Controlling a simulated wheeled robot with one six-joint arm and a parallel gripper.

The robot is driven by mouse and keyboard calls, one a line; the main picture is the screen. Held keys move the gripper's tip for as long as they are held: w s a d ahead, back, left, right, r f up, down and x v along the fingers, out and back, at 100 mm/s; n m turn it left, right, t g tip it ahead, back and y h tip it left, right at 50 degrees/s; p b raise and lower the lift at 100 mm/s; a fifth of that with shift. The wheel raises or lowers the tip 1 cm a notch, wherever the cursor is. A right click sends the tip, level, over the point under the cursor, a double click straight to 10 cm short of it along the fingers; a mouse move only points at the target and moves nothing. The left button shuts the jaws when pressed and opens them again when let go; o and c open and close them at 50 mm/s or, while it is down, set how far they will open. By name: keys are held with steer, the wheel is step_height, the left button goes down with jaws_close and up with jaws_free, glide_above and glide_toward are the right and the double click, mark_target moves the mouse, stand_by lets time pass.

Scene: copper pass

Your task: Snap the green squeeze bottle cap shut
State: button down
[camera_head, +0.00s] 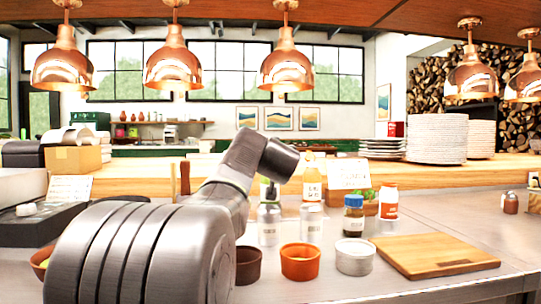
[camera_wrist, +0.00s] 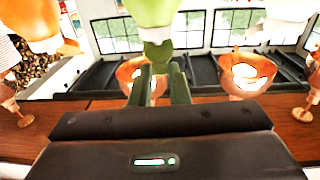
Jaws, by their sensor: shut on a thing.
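The green squeeze bottle (camera_wrist: 155,14) shows at the top middle of the wrist view, which looks upside down. Its narrow green cap end (camera_wrist: 158,52) points toward my gripper. My gripper (camera_wrist: 160,72) has its two dark fingers close together at that end, shut on the bottle. Whether the cap is snapped down cannot be told, as the fingers cover part of it. In the head view my arm reaches over the counter and hides most of the gripper and the bottle.
An orange cup (camera_head: 300,264) and a white cup (camera_head: 355,258) stand in front, left of a wooden board (camera_head: 432,256). A blue-capped jar (camera_head: 353,218) and an orange-labelled bottle (camera_head: 389,204) stand behind. Copper lamps (camera_head: 285,68) hang above. The right counter is mostly clear.

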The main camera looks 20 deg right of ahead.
steer(key=shift+f, duration=0.1)
steer(key=c, duration=1.4)
jaws_free()
steer(key=shift+o, duration=0.2)
steer(key=v, duration=1.3)
steer(key=shift+s, duration=0.4)
steer(key=shift+a, duration=0.1)
